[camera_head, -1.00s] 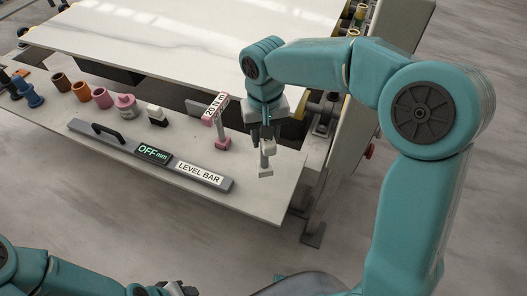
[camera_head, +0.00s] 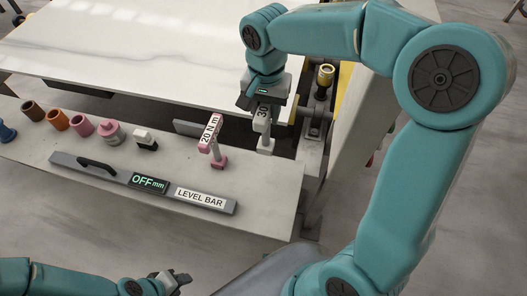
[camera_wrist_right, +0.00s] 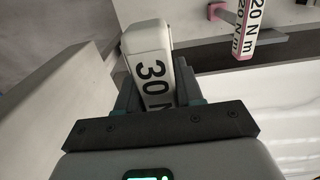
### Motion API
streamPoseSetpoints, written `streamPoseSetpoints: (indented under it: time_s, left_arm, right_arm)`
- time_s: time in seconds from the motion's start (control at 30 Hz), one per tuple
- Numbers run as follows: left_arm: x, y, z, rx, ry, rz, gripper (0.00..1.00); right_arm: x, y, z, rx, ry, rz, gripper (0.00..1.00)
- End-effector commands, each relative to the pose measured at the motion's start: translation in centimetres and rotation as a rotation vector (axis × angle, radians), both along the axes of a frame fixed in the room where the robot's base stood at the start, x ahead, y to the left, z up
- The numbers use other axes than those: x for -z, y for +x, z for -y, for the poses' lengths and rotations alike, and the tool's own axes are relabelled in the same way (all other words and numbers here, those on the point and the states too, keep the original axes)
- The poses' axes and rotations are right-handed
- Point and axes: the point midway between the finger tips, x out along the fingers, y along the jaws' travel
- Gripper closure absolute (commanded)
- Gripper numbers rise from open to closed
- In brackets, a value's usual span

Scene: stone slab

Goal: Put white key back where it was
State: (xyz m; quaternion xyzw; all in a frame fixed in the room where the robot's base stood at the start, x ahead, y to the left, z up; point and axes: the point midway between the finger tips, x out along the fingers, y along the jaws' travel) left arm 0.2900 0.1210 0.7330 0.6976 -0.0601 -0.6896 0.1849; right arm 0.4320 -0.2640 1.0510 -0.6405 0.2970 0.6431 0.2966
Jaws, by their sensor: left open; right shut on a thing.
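The white key (camera_head: 265,142), marked 30, is upright in my right gripper (camera_head: 263,103). In the right wrist view the right gripper (camera_wrist_right: 157,92) is shut around the labelled body of the white key (camera_wrist_right: 148,40). The key's foot is over the right end of the grey shelf, to the right of the pink 20 N m key (camera_head: 214,140); I cannot tell whether it touches. The pink key also shows at the upper right of the wrist view (camera_wrist_right: 237,25). My left gripper (camera_head: 176,281) is open and empty at the bottom, away from the shelf.
The level bar (camera_head: 140,182) lies along the front of the grey shelf (camera_head: 100,205). Several coloured sockets (camera_head: 83,127) and a white-and-black block (camera_head: 145,140) stand behind it. A pale stone slab (camera_head: 130,55) is at the back. A yellow-topped fitting (camera_head: 325,75) is right of the gripper.

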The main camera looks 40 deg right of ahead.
Motion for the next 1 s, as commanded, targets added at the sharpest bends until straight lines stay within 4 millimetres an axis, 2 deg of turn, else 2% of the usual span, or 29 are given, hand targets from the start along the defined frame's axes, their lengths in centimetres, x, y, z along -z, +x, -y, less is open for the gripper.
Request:
streamPoseSetpoints:
  time_s: [0.03,0.2,0.33,0.53,0.73,1.0]
  left_arm:
    - [0.0,0.0,0.0,0.000,0.000,0.000,0.57]
    - [-0.1,0.0,0.0,0.000,0.000,0.000,0.57]
    - [-0.2,0.0,0.0,0.000,0.000,0.000,0.57]
    - [-0.3,0.0,0.0,0.000,0.000,0.000,0.57]
    - [-0.4,0.0,0.0,0.000,0.000,0.000,0.57]
    - [-0.4,0.0,0.0,0.000,0.000,0.000,0.57]
  right_arm:
    - [1.6,-0.2,0.1,0.002,0.000,-0.006,1.00]
    - [6.5,-0.3,0.0,0.000,0.002,-0.006,1.00]
    - [9.1,-0.2,0.0,-0.001,0.002,-0.003,1.00]
    - [11.1,0.1,0.1,0.000,0.001,-0.002,1.00]
    - [14.2,0.2,0.1,-0.001,0.000,-0.001,1.00]
    - [14.7,0.4,0.1,-0.001,0.001,0.002,1.00]
